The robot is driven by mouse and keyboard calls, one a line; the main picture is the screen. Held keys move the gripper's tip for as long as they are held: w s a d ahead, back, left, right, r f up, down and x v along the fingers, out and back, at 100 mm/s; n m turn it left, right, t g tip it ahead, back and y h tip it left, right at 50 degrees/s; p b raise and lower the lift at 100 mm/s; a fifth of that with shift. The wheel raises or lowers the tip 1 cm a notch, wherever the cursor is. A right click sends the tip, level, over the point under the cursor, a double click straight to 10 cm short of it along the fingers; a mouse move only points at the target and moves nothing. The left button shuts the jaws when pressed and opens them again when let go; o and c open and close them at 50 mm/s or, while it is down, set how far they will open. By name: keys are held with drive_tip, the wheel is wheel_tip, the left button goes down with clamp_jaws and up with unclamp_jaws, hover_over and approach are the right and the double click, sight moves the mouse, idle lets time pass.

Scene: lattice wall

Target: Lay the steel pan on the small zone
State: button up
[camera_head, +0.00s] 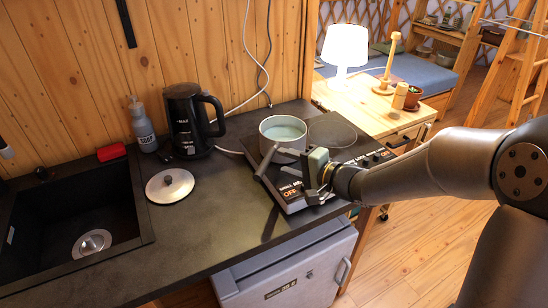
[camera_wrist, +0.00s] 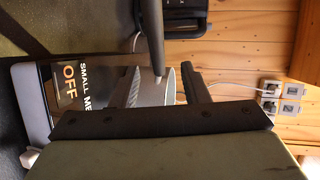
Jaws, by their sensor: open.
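The steel pan (camera_head: 283,131) stands upright on the left part of the black cooktop (camera_head: 296,203), its dark handle pointing toward the front left. A bare round zone (camera_head: 332,131) shows to the right of the pan. The pan covers the surface beneath it. My gripper (camera_head: 313,185) is open over the cooktop's front edge, in front of the pan and right of its handle. I see no object held. In the wrist view part of the pan's pale side (camera_wrist: 171,86) shows beyond the fingers, and the "SMALL" and "OFF" lettering (camera_wrist: 70,76) is at the left.
A black kettle (camera_head: 187,120), a grey bottle (camera_head: 141,126) and a round lid (camera_head: 169,185) stand or lie to the left. The sink (camera_head: 92,243) is further left. A lamp (camera_head: 344,50) stands on the wooden table at the back right. The counter between lid and cooktop is clear.

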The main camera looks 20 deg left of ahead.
drive_tip(key=v, duration=0.5)
drive_tip(key=w+d+f+t+h, duration=0.2)
drive_tip(key=d+t+h, duration=0.2)
drive_tip(key=d+h, duration=0.8)
drive_tip(key=s+d+f+n+g+h, duration=0.1)
drive_tip(key=s+d+f+g+h, duration=0.15)
drive_tip(key=s+d, duration=0.7)
drive_tip(key=s+d+n+g, duration=0.2)
drive_tip(key=s+g, duration=0.5)
drive_tip(key=s, duration=0.8)
drive_tip(key=shift+s+f+n, duration=0.2)
drive_tip(key=shift+f+n, duration=0.25)
drive_tip(key=shift+n, duration=0.45)
